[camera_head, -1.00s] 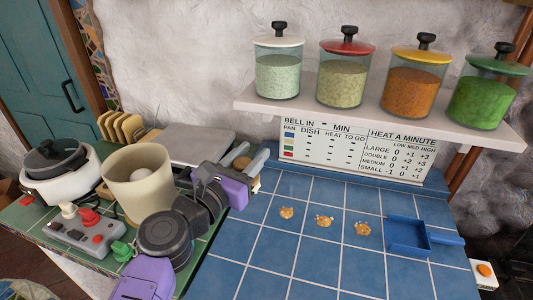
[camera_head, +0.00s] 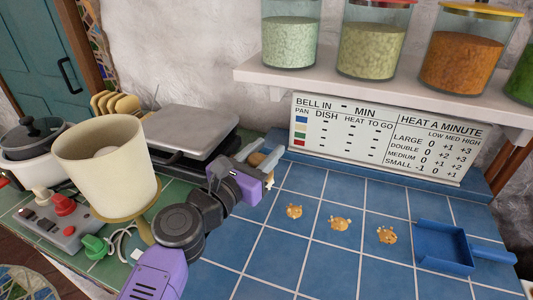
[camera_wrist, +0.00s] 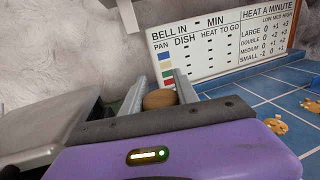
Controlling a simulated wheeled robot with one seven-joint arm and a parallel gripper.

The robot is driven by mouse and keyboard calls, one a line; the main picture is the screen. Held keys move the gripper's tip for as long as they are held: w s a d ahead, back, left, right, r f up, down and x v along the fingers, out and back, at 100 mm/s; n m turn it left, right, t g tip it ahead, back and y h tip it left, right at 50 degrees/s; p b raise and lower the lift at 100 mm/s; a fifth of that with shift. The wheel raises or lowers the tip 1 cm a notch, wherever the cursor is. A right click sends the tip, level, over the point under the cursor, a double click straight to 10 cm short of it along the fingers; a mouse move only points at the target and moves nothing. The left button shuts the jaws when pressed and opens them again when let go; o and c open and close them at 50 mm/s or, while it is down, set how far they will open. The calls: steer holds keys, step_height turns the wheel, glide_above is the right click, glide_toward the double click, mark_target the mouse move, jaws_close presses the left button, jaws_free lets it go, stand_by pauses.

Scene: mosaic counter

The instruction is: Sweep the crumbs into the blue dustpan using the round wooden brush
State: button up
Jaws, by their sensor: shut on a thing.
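The round wooden brush (camera_head: 257,159) is at the back left of the blue tiles, mostly hidden by my gripper. My gripper (camera_head: 260,160) is shut on it; in the wrist view the brush's brown rounded top (camera_wrist: 160,99) shows between the two fingers (camera_wrist: 160,95). Three small crumb piles lie in a row to the right of my gripper: the left pile (camera_head: 293,211), the middle pile (camera_head: 340,224) and the right pile (camera_head: 387,235). The blue dustpan (camera_head: 443,248) lies flat right of them, its handle pointing right. The brush's bristles are hidden.
A grey-lidded grill (camera_head: 190,133) stands left of my gripper. A cream container (camera_head: 105,170) and a control box (camera_head: 60,220) are farther left. A menu board (camera_head: 385,135) and a shelf of jars (camera_head: 340,82) are behind. The tiles between my gripper and the crumbs are clear.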

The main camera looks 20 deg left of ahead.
steer(key=shift+f+b, duration=1.7)
steer(key=shift+f, duration=1.85)
steer(key=shift+d+r+p, duration=0.25)
steer(key=shift+d+p, duration=0.2)
steer(key=shift+p, duration=0.25)
steer(key=d+p, duration=0.4)
steer(key=shift+s+d+f, duration=0.1)
steer(key=shift+f, duration=0.1)
jaws_close()
steer(key=d+p, duration=0.5)
steer(key=d, duration=0.2)
steer(key=shift+s+p, duration=0.1)
steer(key=shift+p, duration=0.25)
steer(key=shift+d+f, duration=0.15)
steer(key=shift+d, duration=0.1)
steer(key=shift+s+d+p, duration=0.15)
steer(key=shift+d+p, duration=0.8)
steer(key=shift+d, duration=3.1)
steer(key=shift+s+d+p, duration=0.15)
steer(key=shift+d+p, duration=0.75)
steer(key=shift+d, duration=3.45)
step_height(320, 180, up, 8)
steer(key=p, duration=0.6)
steer(key=shift+a+f+p, duration=0.2)
steer(key=shift+f+p, duration=0.05)
steer(key=shift+p, duration=0.05)
